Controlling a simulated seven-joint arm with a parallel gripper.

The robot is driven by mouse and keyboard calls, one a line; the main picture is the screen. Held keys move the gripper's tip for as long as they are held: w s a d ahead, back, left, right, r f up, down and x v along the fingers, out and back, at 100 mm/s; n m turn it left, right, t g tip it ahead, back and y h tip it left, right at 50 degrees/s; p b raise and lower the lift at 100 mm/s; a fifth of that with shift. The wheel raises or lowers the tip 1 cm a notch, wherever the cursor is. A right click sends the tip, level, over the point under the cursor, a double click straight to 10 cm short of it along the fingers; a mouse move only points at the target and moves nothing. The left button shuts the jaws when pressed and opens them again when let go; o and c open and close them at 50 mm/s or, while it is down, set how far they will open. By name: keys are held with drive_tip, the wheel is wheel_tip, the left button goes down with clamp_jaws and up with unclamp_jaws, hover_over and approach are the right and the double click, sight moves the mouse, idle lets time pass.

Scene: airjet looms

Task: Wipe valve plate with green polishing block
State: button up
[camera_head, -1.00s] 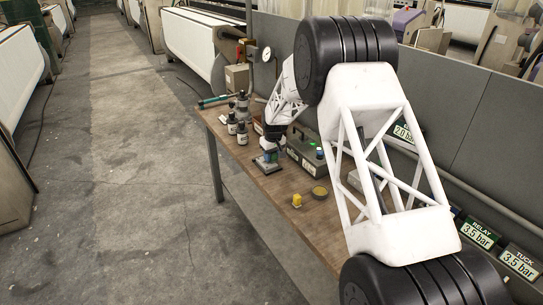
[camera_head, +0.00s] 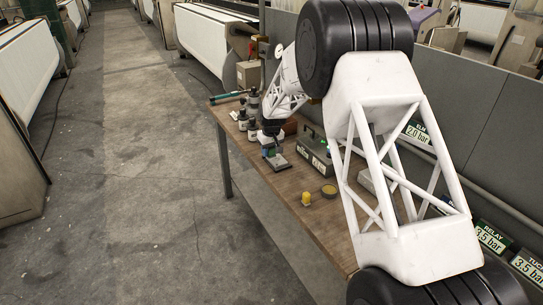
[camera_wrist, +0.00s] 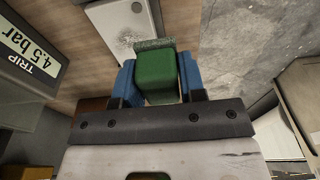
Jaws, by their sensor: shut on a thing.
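My gripper (camera_wrist: 157,82) is shut on the green polishing block (camera_wrist: 156,72), with its blue fingers on either side of it. I cannot tell whether the block touches the plate.
The wooden bench (camera_head: 290,187) holds dark bottles (camera_head: 252,118) behind my gripper and a control box (camera_head: 315,160) to its right. A panel wall (camera_head: 460,110) runs along the right. Open floor lies left.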

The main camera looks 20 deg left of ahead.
drive_tip(key=shift+r, duration=2.55)
drive_tip(key=shift+d, duration=0.1)
hover_over(292, 182)
drive_tip(key=shift+s+d, duration=0.1)
drive_tip(key=shift+s, duration=0.05)
drive_tip(key=shift+f, duration=3.15)
drive_tip(key=shift+f, duration=0.1)
drive_tip(key=shift+f, duration=1.75)
